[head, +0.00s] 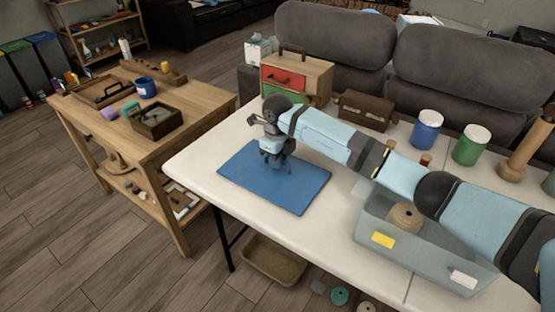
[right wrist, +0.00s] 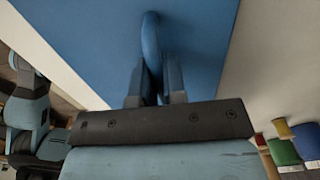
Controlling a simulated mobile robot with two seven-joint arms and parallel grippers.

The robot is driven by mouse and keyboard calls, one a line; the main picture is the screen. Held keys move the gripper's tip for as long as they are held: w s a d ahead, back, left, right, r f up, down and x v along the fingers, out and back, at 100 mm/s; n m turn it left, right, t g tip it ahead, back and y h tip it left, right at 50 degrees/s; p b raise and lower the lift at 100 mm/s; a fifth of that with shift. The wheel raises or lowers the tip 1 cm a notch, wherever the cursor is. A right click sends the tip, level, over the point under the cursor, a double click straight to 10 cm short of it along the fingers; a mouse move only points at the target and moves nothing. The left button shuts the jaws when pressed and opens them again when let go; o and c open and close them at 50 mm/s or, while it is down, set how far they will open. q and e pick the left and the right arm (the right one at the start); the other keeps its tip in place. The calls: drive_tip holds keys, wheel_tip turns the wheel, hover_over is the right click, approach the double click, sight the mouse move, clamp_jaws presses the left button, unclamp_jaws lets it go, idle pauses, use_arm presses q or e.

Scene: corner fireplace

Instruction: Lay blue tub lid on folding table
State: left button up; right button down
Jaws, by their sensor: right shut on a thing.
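The blue tub lid (head: 308,190) is a flat blue panel at the left part of the white folding table (head: 330,240). It looks level and at or very close to the table top; I cannot tell if it touches all over. My right gripper (head: 277,161) is above the lid's middle, pointing down, shut on its raised handle. In the right wrist view the blue loop handle (right wrist: 151,40) stands between the fingers of the right gripper (right wrist: 153,80), with the lid (right wrist: 80,40) filling much of the view. My left gripper is not in view.
A grey-blue open tub (head: 385,255) with a twine spool (head: 405,216) stands right of the lid. A drawer box (head: 310,75), brown case (head: 366,110), blue jar (head: 427,132) and green jar (head: 470,148) line the back. A wooden workbench (head: 190,125) stands left.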

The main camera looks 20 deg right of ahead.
drive_tip(key=c, duration=1.2)
unclamp_jaws()
drive_tip(key=shift+r, duration=0.1)
use_arm(q)
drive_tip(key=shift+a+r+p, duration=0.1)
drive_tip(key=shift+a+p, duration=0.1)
drive_tip(key=shift+p, duration=0.8)
use_arm(e)
wheel_tip(320, 180, up, 12)
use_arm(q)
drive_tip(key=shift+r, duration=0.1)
